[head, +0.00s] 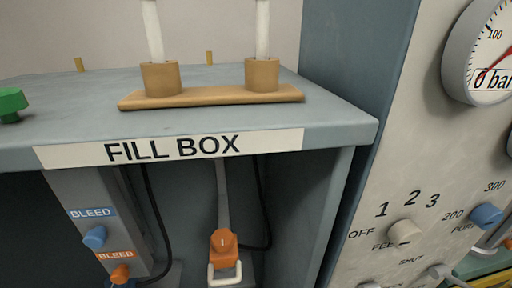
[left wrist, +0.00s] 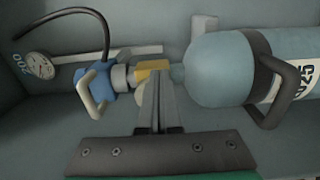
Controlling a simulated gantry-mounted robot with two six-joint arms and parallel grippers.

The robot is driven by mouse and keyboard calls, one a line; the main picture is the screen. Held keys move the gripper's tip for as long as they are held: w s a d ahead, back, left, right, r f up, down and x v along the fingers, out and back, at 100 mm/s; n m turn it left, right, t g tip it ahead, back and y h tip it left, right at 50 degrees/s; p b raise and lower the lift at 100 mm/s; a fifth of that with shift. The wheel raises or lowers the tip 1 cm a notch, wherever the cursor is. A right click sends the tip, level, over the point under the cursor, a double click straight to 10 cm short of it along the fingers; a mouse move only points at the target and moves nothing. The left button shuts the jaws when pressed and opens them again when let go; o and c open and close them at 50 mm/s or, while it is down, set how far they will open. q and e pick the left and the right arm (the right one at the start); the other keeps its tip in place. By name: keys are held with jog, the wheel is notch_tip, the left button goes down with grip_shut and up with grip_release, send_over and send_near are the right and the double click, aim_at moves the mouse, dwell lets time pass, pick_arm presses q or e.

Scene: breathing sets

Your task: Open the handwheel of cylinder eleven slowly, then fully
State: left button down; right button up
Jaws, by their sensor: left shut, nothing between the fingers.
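My left gripper (left wrist: 155,85) shows in the left wrist view with its fingers together and nothing between them. Its tips are at the brass valve (left wrist: 152,66) of a light blue-grey cylinder (left wrist: 215,70); whether they touch cannot be told. A pale rounded part (left wrist: 140,98), possibly the handwheel, is partly hidden behind the fingers. A blue connector (left wrist: 97,82) with a cream handle is on the valve's left. The cylinder's label (left wrist: 303,82) is cut off at the right edge, and no number eleven is readable. The right gripper is not in view.
A dark carrying handle (left wrist: 283,90) and a black hose (left wrist: 75,12) flank the valve; a gauge (left wrist: 40,65) lies left. In the head view, the fill box (head: 330,122) holds blue (head: 95,237) and orange (head: 120,273) bleed knobs and an orange-bodied fitting (head: 224,247). A control panel (head: 425,150) stands right.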

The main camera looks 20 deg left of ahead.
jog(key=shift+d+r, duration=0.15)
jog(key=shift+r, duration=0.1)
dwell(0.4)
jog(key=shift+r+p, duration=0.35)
jog(key=shift+p, duration=0.2)
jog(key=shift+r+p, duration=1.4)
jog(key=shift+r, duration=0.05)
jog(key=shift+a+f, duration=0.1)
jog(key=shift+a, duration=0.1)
